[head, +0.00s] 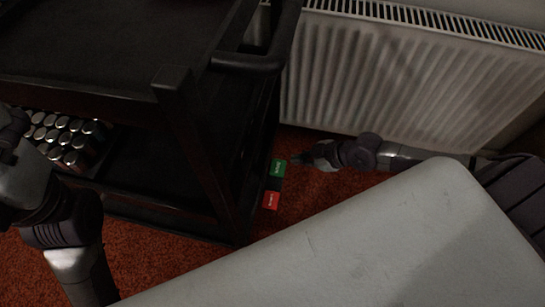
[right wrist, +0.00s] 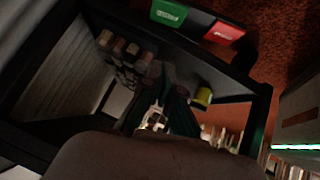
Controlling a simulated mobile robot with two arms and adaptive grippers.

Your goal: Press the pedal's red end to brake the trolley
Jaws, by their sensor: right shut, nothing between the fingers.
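The pedal sticks out from the lower right side of the black trolley (head: 165,85). Its green end (head: 278,168) is farther back and its red end (head: 271,201) nearer in the head view. Both ends show at the top of the right wrist view, the green end (right wrist: 168,12) left of the red end (right wrist: 224,32). My right gripper (head: 299,160) is shut and empty, just right of the green end and apart from the red end. My left arm is at the left edge; its gripper's fingers are not clear there.
A white radiator (head: 400,75) stands behind, along the wall. Several metal-topped cylinders (head: 65,135) stand on the trolley's lower level. Red carpet (head: 330,185) is clear right of the pedal. A large pale surface fills the front.

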